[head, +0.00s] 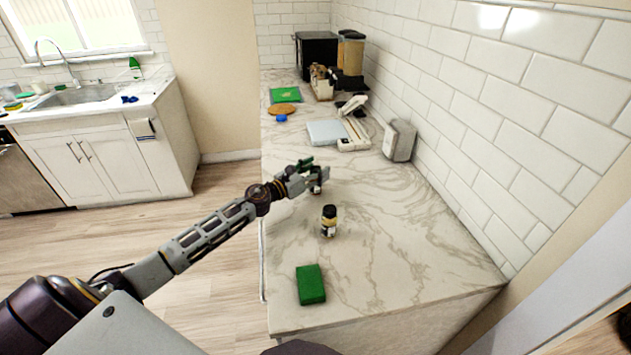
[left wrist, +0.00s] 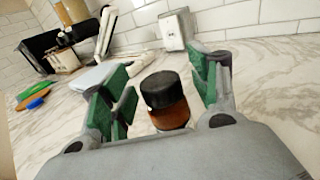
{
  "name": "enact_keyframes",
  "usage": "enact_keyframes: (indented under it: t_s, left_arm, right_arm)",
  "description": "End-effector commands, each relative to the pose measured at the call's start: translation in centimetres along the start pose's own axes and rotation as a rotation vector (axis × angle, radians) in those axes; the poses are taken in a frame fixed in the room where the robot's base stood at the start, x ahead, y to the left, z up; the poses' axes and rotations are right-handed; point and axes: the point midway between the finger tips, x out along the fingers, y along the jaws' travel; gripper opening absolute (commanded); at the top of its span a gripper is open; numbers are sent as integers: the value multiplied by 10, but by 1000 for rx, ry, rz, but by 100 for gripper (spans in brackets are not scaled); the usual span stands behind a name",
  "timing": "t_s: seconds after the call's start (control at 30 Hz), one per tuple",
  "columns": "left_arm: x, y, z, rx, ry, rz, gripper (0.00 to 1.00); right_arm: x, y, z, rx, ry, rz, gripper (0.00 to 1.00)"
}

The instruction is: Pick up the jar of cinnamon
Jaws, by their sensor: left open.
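A small jar with a black lid and reddish-brown contents, which looks like the cinnamon (left wrist: 168,112), stands upright on the marble counter. In the left wrist view it is between the two green-padded fingers of my left gripper (left wrist: 160,78), with visible gaps to both sides. In the head view my left gripper (head: 308,173) reaches in over the counter from the left and is open. My right gripper is not in view.
A green block (head: 311,284) lies near the front. Behind are a white scale-like device (head: 326,133), a grey-white box (head: 399,140) by the tiled wall, and a green board (head: 285,95).

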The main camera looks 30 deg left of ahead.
Motion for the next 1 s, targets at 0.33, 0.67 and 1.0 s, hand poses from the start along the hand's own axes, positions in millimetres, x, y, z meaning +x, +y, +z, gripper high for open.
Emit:
enact_keyframes:
  t_s: [0.33, 0.67, 1.0]
  left_arm:
    - [0, 0, 0, 0, 0, 0, 24]
    - [0, 0, 0, 0, 0, 0, 9]
    - [0, 0, 11, 3, -1, -1, 0]
  right_arm:
    - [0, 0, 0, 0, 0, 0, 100]
    - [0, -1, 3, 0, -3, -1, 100]
    - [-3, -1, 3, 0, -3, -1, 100]
